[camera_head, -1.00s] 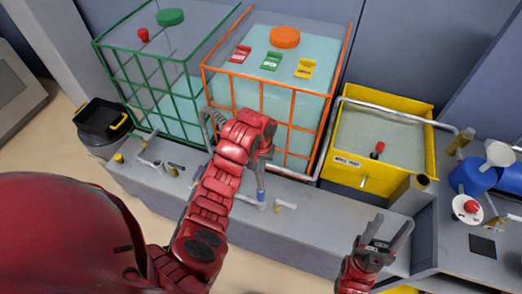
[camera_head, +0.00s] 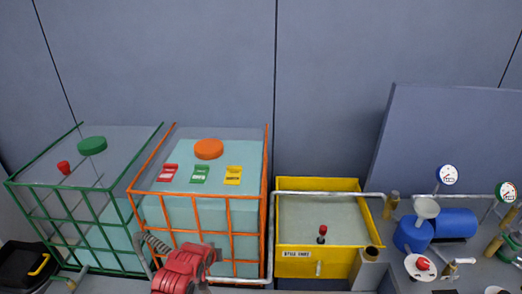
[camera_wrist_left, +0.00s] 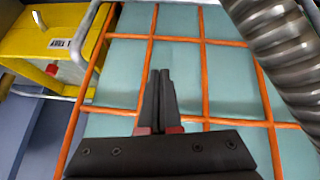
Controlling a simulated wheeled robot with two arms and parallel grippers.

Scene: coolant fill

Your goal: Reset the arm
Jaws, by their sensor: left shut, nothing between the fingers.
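My left gripper (camera_wrist_left: 160,78) shows in the left wrist view, its two dark fingers together with nothing between them. It points at the orange-framed tank (camera_wrist_left: 152,64); I cannot tell the gap to it. In the head view only the red upper part of my left arm shows at the bottom edge, in front of the orange-framed tank (camera_head: 230,214), and its fingers are hidden. My right gripper is out of view.
A ribbed grey hose (camera_wrist_left: 278,45) runs close by at the right of the left wrist view. A green-framed tank (camera_head: 112,225) stands at left. A yellow tray (camera_head: 345,258) and a blue pump unit (camera_head: 412,235) stand to the right. A black bin (camera_head: 20,262) is far left.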

